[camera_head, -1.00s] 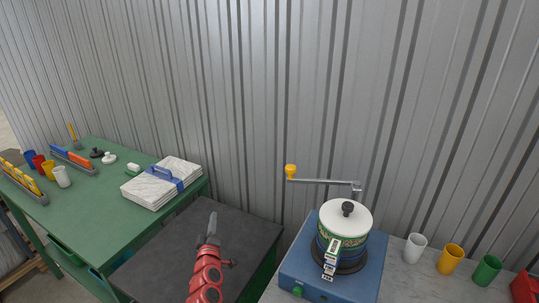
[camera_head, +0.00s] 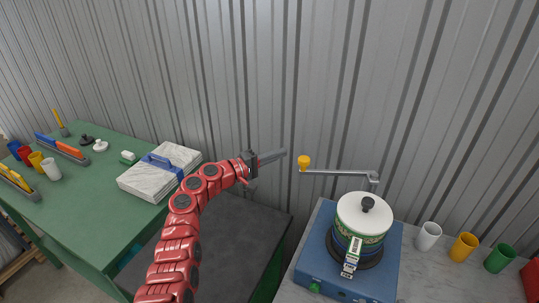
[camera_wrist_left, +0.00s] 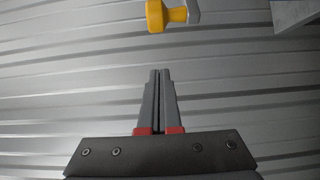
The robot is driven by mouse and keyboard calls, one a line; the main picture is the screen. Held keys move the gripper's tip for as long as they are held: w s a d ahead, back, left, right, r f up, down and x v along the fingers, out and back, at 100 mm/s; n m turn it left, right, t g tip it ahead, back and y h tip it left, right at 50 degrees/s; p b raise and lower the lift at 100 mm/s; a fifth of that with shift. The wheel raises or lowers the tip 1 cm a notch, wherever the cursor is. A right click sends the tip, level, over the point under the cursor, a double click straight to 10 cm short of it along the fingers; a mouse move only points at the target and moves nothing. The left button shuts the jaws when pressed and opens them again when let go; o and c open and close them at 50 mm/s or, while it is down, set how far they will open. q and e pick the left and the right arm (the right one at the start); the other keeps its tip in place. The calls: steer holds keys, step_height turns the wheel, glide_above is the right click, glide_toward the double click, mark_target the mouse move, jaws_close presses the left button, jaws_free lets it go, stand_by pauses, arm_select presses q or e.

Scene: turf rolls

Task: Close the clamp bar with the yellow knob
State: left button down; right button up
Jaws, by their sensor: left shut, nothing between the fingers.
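The clamp bar (camera_head: 342,172) is a grey metal arm that sticks out to the left from a post at the back of a blue base unit (camera_head: 309,268). The yellow knob (camera_head: 304,162) is at its free left end. A pot with a white lid (camera_head: 363,215) and black lid knob stands on the unit, and the bar is swung away from over the lid. My left gripper (camera_head: 283,152) is shut and empty, just left of the yellow knob and apart from it. In the left wrist view the knob (camera_wrist_left: 157,15) is ahead of the shut fingertips (camera_wrist_left: 160,71). My right gripper is not in view.
White, yellow and green cups (camera_head: 464,247) stand right of the unit on a grey worktop. A green table (camera_head: 85,205) at left holds a stack of white sheets (camera_head: 140,182), cups and racks. A corrugated metal wall (camera_head: 240,80) stands close behind.

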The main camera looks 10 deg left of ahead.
arm_select(q)
steer(key=shift+s+d+p, duration=0.2)
steer(key=shift+d+p, duration=0.95)
steer(key=shift+d, duration=0.1)
steer(key=shift+s+d+p, duration=0.15)
steer(key=shift+d+p, duration=0.95)
steer(key=shift+d, duration=0.15)
steer(key=shift+f, duration=0.1)
